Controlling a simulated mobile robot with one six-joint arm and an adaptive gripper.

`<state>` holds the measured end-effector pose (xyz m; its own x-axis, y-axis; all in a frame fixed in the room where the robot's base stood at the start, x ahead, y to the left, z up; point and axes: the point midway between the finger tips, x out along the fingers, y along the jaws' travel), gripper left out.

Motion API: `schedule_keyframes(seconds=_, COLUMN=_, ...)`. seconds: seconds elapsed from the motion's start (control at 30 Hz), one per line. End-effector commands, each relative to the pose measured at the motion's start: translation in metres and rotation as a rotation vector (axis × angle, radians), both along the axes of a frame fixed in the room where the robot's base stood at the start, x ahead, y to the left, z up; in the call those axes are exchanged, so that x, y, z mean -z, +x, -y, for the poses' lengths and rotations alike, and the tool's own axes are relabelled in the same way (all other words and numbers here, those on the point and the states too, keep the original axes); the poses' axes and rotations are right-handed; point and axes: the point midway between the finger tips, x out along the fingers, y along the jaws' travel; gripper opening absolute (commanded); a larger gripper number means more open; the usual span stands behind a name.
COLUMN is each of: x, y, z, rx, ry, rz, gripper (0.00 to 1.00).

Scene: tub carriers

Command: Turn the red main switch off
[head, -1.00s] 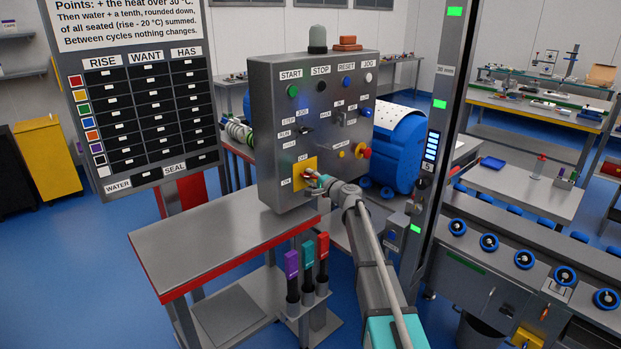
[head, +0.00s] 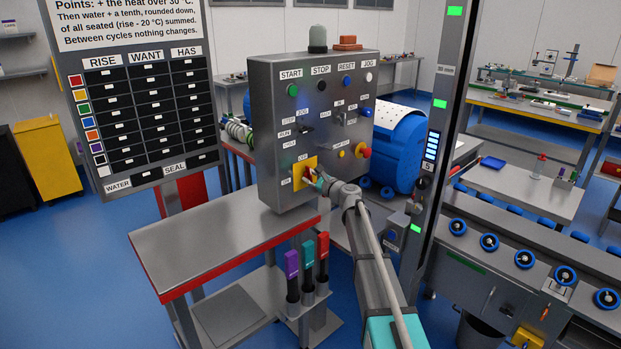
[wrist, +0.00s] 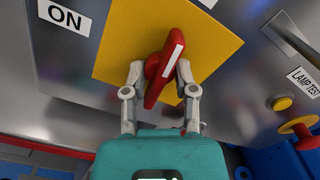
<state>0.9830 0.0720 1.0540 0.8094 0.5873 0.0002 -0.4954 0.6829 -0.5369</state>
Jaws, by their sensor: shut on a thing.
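The red main switch (wrist: 165,65) is a bar-shaped handle with a white stripe, on a yellow plate (wrist: 125,45) on the grey control box (head: 268,110). In the wrist view its upper end leans right. My gripper (wrist: 161,72) is shut on the handle, one finger on each side. An ON label (wrist: 64,15) is left of the plate; another label (wrist: 208,2) above is cut off by the frame edge. In the head view the OFF label (head: 302,158) is above the plate, and my gripper (head: 314,178) hides part of the switch.
A lamp-test label (wrist: 305,82) and a yellow button (wrist: 282,103) lie right of the plate. A red knob on yellow (head: 364,152) is also on the box. Three coloured handles (head: 307,252) stand below. The steel table (head: 215,232) at left is clear.

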Motion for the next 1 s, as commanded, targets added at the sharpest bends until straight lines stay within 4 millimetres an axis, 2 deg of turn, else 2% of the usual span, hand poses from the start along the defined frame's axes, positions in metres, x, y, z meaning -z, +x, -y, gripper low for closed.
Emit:
schedule_keyframes(seconds=0.3, x=0.0004, y=-0.0002, z=-0.0003, rx=0.0, ry=0.129, rz=-0.093, gripper=0.0)
schedule_keyframes(seconds=0.83, x=0.0004, y=-0.0003, z=-0.0005, rx=-0.001, ry=0.154, rz=-0.113, gripper=0.0)
schedule_keyframes(seconds=0.87, x=0.0004, y=-0.0003, z=-0.0005, rx=-0.001, ry=0.154, rz=-0.113, gripper=0.41)
schedule_keyframes(seconds=1.0, x=0.0003, y=-0.0003, z=-0.0004, rx=-0.001, ry=0.153, rz=-0.112, gripper=0.67)
